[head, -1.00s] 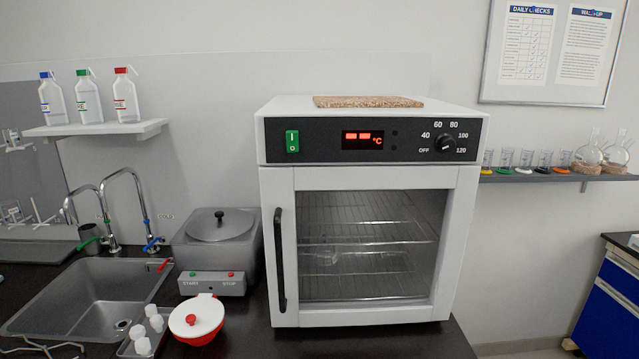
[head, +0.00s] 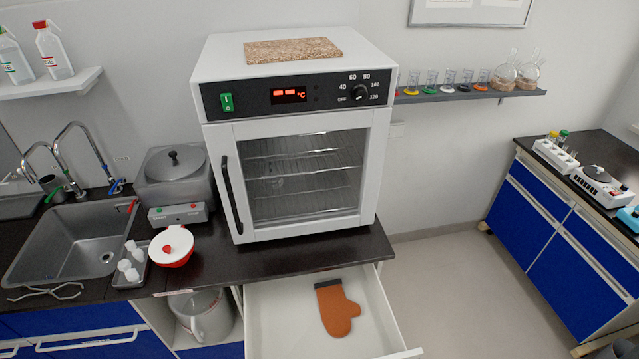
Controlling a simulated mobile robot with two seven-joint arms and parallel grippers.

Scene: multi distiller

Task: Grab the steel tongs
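The steel tongs (head: 45,292) are thin, grey and metallic. They lie on the black counter in front of the sink, at the lower left of the head view, close to the counter's front edge. Nothing covers them. Neither of my grippers shows in the head view.
The sink (head: 75,240) is just behind the tongs. A tray (head: 128,277) with small white bottles and a red-and-white bowl (head: 172,247) stand to their right. The oven (head: 300,130) is shut. Below it, an open drawer (head: 270,310) holding an orange mitt (head: 337,308) juts out.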

